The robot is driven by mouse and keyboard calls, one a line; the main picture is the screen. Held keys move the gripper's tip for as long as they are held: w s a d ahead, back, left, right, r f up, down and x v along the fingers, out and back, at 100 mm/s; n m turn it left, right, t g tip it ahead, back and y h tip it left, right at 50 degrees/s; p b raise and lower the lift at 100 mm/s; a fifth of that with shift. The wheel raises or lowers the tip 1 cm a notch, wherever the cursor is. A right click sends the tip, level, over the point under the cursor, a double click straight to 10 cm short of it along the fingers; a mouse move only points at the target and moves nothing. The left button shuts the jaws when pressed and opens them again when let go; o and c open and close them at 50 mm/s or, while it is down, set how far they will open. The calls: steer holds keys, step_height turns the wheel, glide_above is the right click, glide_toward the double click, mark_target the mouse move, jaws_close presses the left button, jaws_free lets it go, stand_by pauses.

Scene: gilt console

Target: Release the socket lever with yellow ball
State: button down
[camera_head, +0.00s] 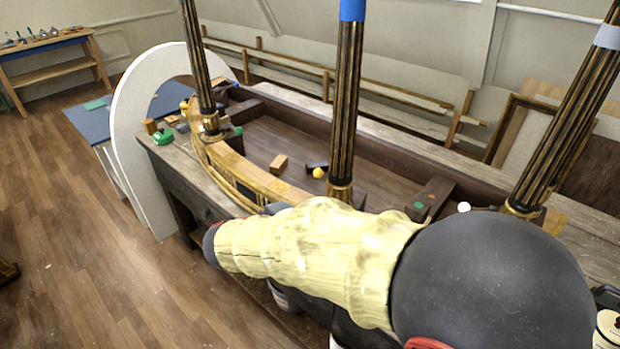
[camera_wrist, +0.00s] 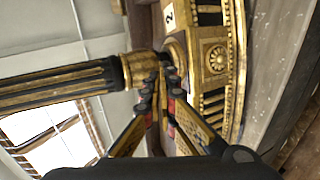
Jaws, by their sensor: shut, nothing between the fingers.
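The yellow ball (camera_head: 318,172) shows in the head view beside the foot of the middle fluted leg (camera_head: 347,110), which carries a blue band. A short dark piece, seemingly the lever, lies just behind the ball. In the wrist view my gripper (camera_wrist: 160,82) is shut and empty. Its fingertips are close to the gold collar (camera_wrist: 140,68) of a black and gold leg and to the carved gilt rail (camera_wrist: 218,60); I cannot tell whether they touch. No yellow ball shows in the wrist view. My arm hides my gripper in the head view.
Two more fluted legs rise at left (camera_head: 198,70) and right (camera_head: 560,120). A wooden block (camera_head: 279,164) lies inside the frame. A white ball (camera_head: 464,207) stands near the right leg. A white arch (camera_head: 128,130) stands at the left end. A number 2 label (camera_wrist: 168,15) shows on the gilt part.

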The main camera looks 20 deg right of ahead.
mark_target(315, 176)
steer(key=w+a+n+t, duration=0.2)
steer(key=w+a+t, duration=0.1)
steer(key=w+a, duration=0.2)
steer(key=a, duration=0.2)
steer(key=shift+a+t, duration=0.35)
steer(key=shift+t, duration=0.05)
steer(key=shift+w, duration=0.1)
steer(key=b+x, duration=0.3)
steer(key=x, duration=1)
steer(key=shift+d, duration=0.1)
steer(key=shift+w+d, duration=0.3)
steer(key=shift+d, duration=0.05)
steer(key=shift+f, duration=0.1)
steer(key=shift+w+d+m+g+h, duration=0.1)
steer(key=shift+w+m+g+h, duration=0.2)
steer(key=shift+w+g+h, duration=0.15)
